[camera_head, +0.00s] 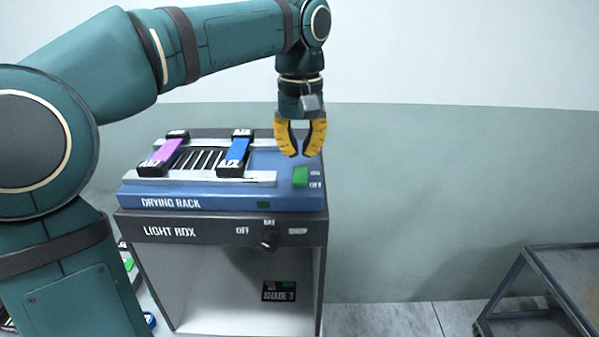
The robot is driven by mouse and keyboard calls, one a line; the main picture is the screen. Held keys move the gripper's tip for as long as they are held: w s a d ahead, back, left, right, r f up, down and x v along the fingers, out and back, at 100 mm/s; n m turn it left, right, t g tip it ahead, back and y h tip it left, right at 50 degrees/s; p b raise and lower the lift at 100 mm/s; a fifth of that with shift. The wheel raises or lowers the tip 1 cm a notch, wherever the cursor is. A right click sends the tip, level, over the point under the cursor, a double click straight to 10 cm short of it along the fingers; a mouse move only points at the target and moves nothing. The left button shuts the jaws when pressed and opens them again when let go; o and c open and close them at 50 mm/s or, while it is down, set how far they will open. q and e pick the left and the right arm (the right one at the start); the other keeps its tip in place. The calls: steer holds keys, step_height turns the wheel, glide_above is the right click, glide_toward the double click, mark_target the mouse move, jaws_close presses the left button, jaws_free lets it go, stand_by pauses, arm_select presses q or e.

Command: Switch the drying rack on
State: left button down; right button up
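The blue drying rack (225,197) sits on top of the light box, its front labelled DRYING RACK. Its green switch (300,176) is at the right of its top, beside the words ON and OFF. A small dark green rectangle (263,205) is on its front face. My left gripper (300,155) has yellow fingers pointing down, a little apart with nothing between them. In the picture they are just above the switch; I cannot tell the exact height. My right gripper is out of view.
A purple strip (168,150) and a blue strip (238,150) with black ends lie across the rack's slats. The light box (190,231) below has a knob (269,240) and a SHADE 3 card (279,291) inside. A dark-framed glass case (535,290) stands at lower right.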

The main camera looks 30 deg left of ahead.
mark_target(300, 169)
arm_select(q)
steer(key=shift+f+b, duration=1.1)
steer(key=shift+f, duration=0.7)
stand_by(0.9)
step_height(300, 169, up, 7)
steer(key=p, duration=0.7)
steer(key=shift+r, duration=0.1)
stand_by(0.5)
steer(key=shift+s, duration=0.1)
